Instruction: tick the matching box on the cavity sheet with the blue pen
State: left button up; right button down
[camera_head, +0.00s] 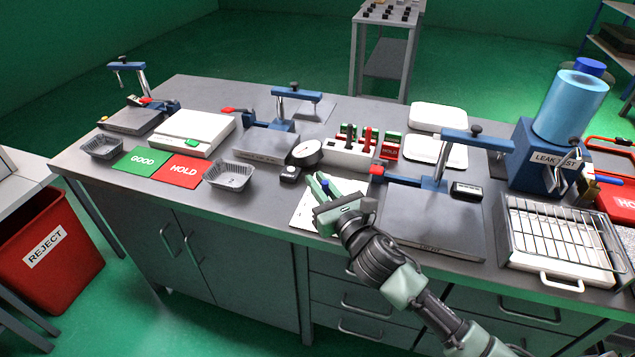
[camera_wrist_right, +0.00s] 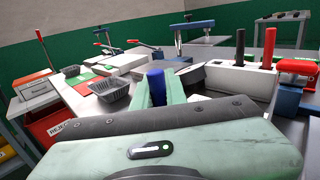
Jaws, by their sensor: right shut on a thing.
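My right gripper (camera_head: 322,187) is over the white cavity sheet (camera_head: 301,217) near the front edge of the bench. It is shut on the blue pen (camera_head: 325,184), whose blue end shows between the fingers. In the right wrist view the pen (camera_wrist_right: 156,84) stands up between the two pale green fingers (camera_wrist_right: 157,93). The gripper and arm cover much of the sheet, so its boxes and any marks cannot be read. The pen's tip is hidden, so I cannot tell whether it touches the paper. My left gripper is not in view.
Two foil trays stand by the green GOOD mat (camera_head: 138,161) and red HOLD mat (camera_head: 181,170): one left (camera_head: 102,148), one right (camera_head: 229,177). A white pen holder block (camera_head: 350,156) and round gauge (camera_head: 305,153) are behind the sheet. A clamp fixture (camera_head: 430,220) is to the right.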

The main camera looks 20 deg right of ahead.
jog(key=shift+w+d+p, duration=0.15)
jog(key=shift+d+p, duration=0.15)
jog(key=shift+d, duration=0.1)
dwell(0.8)
notch_tip(320, 180, up, 6)
jog(key=p, duration=0.6)
dwell(0.3)
dwell(0.4)
